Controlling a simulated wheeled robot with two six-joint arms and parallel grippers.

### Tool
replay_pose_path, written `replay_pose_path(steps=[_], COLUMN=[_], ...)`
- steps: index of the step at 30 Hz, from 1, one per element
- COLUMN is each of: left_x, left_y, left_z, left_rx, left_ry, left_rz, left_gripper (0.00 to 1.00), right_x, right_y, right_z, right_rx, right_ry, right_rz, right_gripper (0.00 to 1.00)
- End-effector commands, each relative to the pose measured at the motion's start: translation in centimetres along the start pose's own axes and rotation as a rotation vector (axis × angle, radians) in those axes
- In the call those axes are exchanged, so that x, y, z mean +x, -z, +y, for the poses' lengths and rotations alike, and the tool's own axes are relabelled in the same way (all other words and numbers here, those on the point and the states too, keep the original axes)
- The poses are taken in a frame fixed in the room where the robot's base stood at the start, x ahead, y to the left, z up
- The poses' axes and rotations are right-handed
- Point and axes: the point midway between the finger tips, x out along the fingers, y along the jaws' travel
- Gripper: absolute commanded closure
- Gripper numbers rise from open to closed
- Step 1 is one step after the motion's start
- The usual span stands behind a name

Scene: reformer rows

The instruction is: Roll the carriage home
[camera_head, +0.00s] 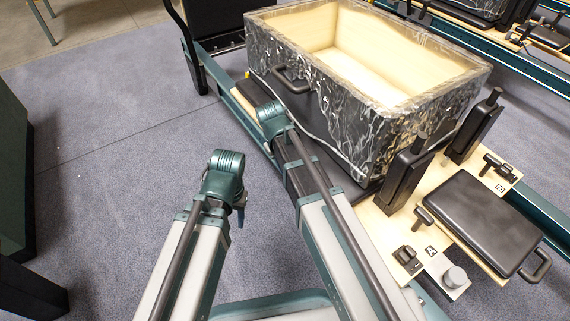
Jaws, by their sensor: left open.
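The carriage (437,203) has a pale wooden deck. It sits on a teal-railed frame at the right of the head view. Two upright black shoulder blocks (404,177) and a black pad (484,222) are on it. A large open box (385,122), marbled black and white outside and pale wood inside, sits beside the blocks over a dark base. Its near side has a black handle (291,79). My left gripper (239,199) is at the end of the left arm, over the floor and apart from the box; its fingers are mostly hidden. My right gripper does not show.
Teal rails (546,220) run alongside the carriage. Small black knobs (407,254) and a grey knob (454,277) stand on the near deck. Another reformer is at top right. Dark green furniture (14,180) stands at left. Grey carpet (110,140) lies clear between.

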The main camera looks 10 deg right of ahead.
Motion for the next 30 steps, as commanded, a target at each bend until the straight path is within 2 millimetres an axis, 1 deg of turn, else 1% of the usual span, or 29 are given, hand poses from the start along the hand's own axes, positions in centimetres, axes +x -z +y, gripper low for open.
replay_pose_path(steps=[1,2,3,30], left_x=[0.00,0.00,0.00,0.01], left_y=[0.00,0.00,0.00,0.00], left_z=[0.00,0.00,0.00,0.00], left_rx=[0.000,0.000,0.000,0.000], left_ry=[0.000,0.000,0.000,0.000], left_rz=[0.000,0.000,0.000,0.000], left_gripper=[0.50,0.50,0.50,0.50], right_x=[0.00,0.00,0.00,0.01], right_y=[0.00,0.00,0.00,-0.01], right_z=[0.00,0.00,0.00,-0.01], right_rx=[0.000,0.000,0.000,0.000], right_ry=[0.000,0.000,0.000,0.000], right_rz=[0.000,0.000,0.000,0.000], right_gripper=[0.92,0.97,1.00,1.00])
